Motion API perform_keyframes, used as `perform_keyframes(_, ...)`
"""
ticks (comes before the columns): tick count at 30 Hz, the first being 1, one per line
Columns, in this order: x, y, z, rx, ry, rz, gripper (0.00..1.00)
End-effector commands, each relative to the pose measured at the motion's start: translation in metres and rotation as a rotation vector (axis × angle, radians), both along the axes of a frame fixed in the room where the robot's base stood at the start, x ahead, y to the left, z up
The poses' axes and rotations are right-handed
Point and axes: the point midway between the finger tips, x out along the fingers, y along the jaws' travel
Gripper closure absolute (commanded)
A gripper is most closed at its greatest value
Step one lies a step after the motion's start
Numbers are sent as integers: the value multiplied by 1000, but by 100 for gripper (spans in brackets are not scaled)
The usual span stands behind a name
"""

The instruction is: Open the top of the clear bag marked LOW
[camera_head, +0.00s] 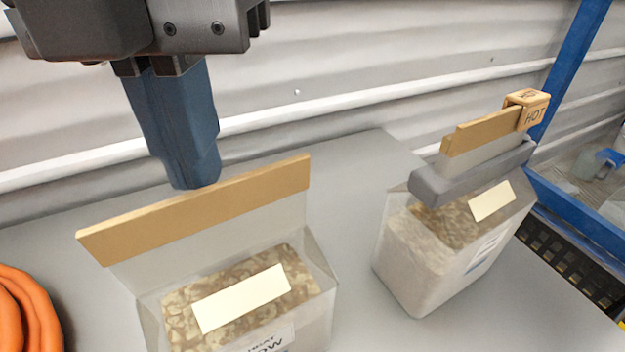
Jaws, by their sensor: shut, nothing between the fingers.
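The clear bag marked LOW (320,285) stands upright on the grey table, at the lower middle. A tan strip (200,210) runs along its raised top edge, and brown chunky substrate shows through the clear film. A blank cream label lies on its upper face, and the lower printed label is cut off by the frame. My gripper (195,186) is shut and empty, pointing down. Its blue fingertips appear at or just behind the strip's upper edge; I cannot tell whether they touch it. The strip appears to run unbroken along the top.
A second bag (425,260) stands at right, with a grey clamp (470,172) across its neck and a wooden block marked HOT (527,110) on its tan strip. An orange coil (25,312) lies at lower left. A blue frame edges the right. Bare table lies between the bags.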

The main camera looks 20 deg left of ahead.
Motion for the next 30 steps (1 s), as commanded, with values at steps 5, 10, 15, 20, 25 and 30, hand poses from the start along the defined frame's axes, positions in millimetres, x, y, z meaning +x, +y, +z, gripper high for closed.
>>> perform_keyframes(5, -5, -7, -1, 0, -1, 1, 100)
perform_keyframes(10, -9, -13, -1, 0, 0, 1, 100)
perform_keyframes(15, -13, -20, -1, 0, -1, -1, 100)
perform_keyframes(20, -18, -25, -1, -1, 0, 1, 100)
perform_keyframes(25, -22, -32, -1, -1, 0, 1, 100)
perform_keyframes(30, -26, -38, -1, -1, -1, 0, 100)
